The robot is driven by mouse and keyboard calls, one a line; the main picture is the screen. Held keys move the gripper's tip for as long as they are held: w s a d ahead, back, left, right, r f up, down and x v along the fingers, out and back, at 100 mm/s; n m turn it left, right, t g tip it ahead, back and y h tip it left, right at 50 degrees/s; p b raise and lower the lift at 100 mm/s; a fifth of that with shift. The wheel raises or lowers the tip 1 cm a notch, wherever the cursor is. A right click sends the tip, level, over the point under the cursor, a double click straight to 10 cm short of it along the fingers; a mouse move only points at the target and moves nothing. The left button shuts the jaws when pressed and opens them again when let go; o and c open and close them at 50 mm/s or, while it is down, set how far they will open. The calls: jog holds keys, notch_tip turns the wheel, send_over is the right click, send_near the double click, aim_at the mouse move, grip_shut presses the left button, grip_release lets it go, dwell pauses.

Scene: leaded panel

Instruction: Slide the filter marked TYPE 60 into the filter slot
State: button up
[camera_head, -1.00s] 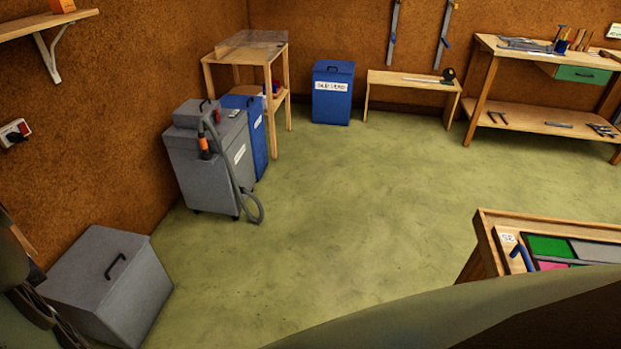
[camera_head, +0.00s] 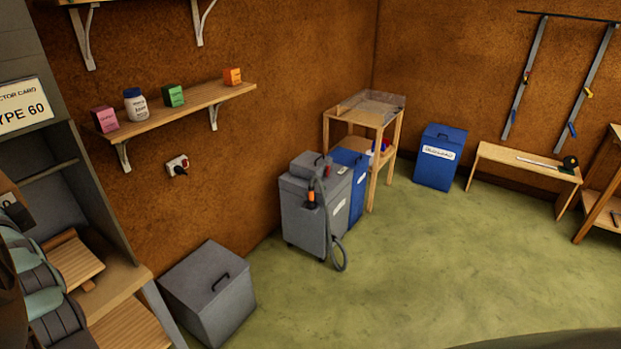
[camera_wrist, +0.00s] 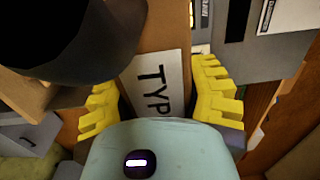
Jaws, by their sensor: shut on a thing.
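In the wrist view, my gripper (camera_wrist: 161,96) has its yellow jaws shut on the sides of a brown boxed piece (camera_wrist: 166,35). Its white label reads "TYP"; the rest of the label is hidden, so its number cannot be read. In the head view, a grey cabinet (camera_head: 50,52) stands at the far left. Its white card (camera_head: 22,107) ends in "TYPE 60". I cannot make out the filter slot for certain. The gripper is not clear in the head view; my arm shows at the lower left edge.
A wooden bench (camera_head: 120,322) with a small wooden piece stands below the cabinet. A grey lidded box (camera_head: 210,290) is on the floor beside it. A shelf (camera_head: 190,108) with small boxes and a jar hangs on the wall. Floor to the right is free.

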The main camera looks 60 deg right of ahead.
notch_tip(320, 180, up, 19)
jog(key=d+p, duration=0.2)
jog(key=p, duration=0.9)
jog(key=shift+w+h, duration=0.25)
jog(key=shift+h, duration=0.05)
jog(key=shift+f+b, duration=0.1)
jog(key=shift+b, duration=0.3)
jog(key=shift+w+a+b, duration=0.15)
jog(key=shift+w+b, duration=0.6)
jog(key=shift+w, duration=2.1)
jog(key=shift+b, duration=0.85)
jog(key=shift+w, duration=0.3)
jog(key=shift+b, duration=1.05)
dwell(0.3)
